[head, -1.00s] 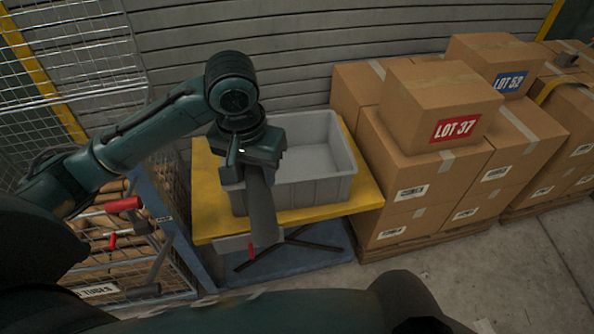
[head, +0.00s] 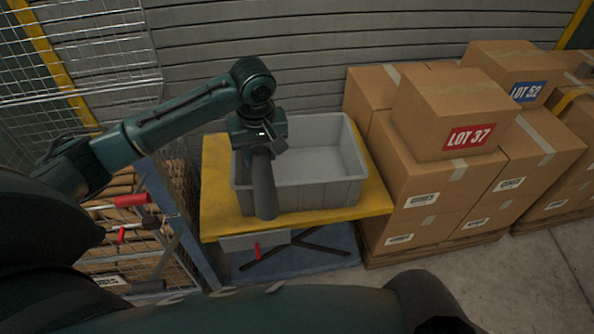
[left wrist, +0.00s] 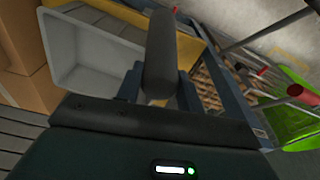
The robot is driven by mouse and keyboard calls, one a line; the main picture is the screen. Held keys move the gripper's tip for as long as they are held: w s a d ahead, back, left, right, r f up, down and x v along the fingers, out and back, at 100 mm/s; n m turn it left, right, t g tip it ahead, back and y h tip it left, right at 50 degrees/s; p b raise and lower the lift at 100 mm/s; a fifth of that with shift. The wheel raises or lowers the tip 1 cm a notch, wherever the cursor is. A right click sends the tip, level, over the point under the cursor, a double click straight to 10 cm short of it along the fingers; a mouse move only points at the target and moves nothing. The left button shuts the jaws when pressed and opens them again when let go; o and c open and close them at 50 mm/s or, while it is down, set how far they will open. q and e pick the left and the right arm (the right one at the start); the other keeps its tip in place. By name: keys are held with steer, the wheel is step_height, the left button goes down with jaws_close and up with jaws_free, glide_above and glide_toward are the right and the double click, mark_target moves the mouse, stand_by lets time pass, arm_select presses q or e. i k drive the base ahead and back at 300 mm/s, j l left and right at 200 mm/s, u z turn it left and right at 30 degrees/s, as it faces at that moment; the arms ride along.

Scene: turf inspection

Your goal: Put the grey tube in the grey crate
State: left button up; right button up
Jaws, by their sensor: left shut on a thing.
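The grey tube (head: 264,186) is dark grey and hangs from my left gripper (head: 259,147), which is shut on it. In the head view the tube overlaps the near left part of the grey crate (head: 325,195), pointing down towards its front wall. I cannot tell whether tube and crate touch. In the left wrist view the tube (left wrist: 161,55) stands out from the jaws (left wrist: 158,92), with the crate (left wrist: 88,50) to its left. The crate is open and the part of its floor that shows is bare. My right gripper does not show.
The crate stands on a yellow-topped lift table (head: 222,222). A wire cage (head: 95,60) with brown tubes (head: 150,262) stands at the left. Stacked cartons (head: 440,150) stand close to the right of the table. A slatted wall (head: 300,50) is behind.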

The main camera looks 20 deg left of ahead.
mark_target(303, 177)
steer(key=i, duration=0.95)
